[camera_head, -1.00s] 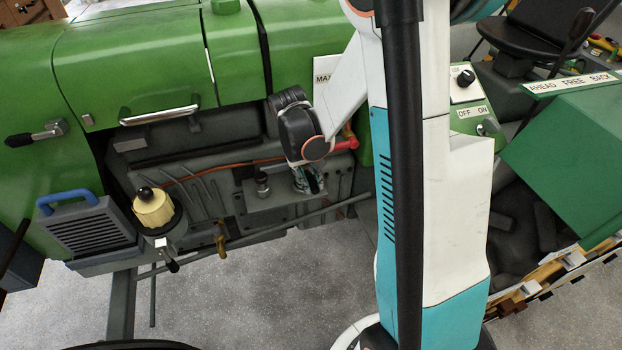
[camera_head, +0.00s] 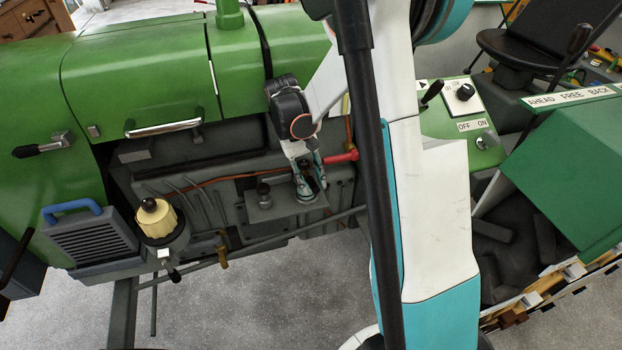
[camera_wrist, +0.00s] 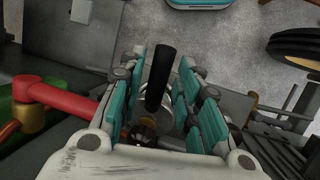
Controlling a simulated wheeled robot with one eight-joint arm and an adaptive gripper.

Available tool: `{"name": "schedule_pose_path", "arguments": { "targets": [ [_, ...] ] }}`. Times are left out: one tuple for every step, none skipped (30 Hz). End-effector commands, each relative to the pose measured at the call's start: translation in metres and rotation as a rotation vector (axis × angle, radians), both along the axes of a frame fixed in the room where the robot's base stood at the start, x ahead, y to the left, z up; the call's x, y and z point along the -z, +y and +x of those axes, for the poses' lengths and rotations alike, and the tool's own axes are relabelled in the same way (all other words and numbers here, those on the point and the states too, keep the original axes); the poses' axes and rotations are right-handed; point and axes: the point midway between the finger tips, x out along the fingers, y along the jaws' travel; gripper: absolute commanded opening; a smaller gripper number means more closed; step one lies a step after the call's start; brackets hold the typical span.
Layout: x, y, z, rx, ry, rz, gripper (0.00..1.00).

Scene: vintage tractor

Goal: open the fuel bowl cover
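My gripper (camera_head: 308,190) is pointed down at the tractor's grey engine side. In the wrist view its teal-padded fingers (camera_wrist: 165,100) are spread apart. A black handle (camera_wrist: 160,78) stands between them, with a rounded metal part (camera_wrist: 150,129) and a brownish piece below it. I see no finger clearly pressed on it. The fingers partly hide this fitting in the head view, and I cannot tell whether it is the fuel bowl cover. A cream ribbed cap (camera_head: 156,217) sits on a round grey cup (camera_head: 172,243) farther left, away from my gripper.
A red pipe (camera_wrist: 62,99) runs close beside my gripper. A dark upright knob (camera_head: 264,194) stands on a grey plate just left of it. A long grey rod (camera_head: 290,232) crosses below. A blue-handled grey box (camera_head: 92,240) is at left. The floor (camera_head: 270,300) in front is clear.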

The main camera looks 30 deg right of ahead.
Motion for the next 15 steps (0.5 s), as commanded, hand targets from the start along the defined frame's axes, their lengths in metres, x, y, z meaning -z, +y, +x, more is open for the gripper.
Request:
{"name": "schedule_pose_path", "arguments": {
  "targets": [
    [0.0,0.0,0.0,0.0,0.0,0.0,0.38],
    [0.0,0.0,0.0,0.0,0.0,0.0,0.38],
    [0.0,0.0,0.0,0.0,0.0,0.0,0.38],
    [0.0,0.0,0.0,0.0,0.0,0.0,0.38],
    [0.0,0.0,0.0,0.0,0.0,0.0,0.38],
    [0.0,0.0,0.0,0.0,0.0,0.0,0.38],
    [0.0,0.0,0.0,0.0,0.0,0.0,0.38],
    [0.0,0.0,0.0,0.0,0.0,0.0,0.38],
    [0.0,0.0,0.0,0.0,0.0,0.0,0.38],
    [-0.001,0.0,0.0,0.0,0.0,0.0,0.38],
    [-0.002,0.0,0.001,0.0,0.0,0.0,0.38],
    [-0.005,0.001,0.001,0.0,0.0,0.0,0.38],
    [-0.008,0.001,0.003,0.0,0.0,0.0,0.38],
    [-0.011,0.001,0.004,0.0,0.0,0.0,0.38],
    [-0.016,0.002,0.005,0.0,0.0,0.0,0.38]
  ]
}}
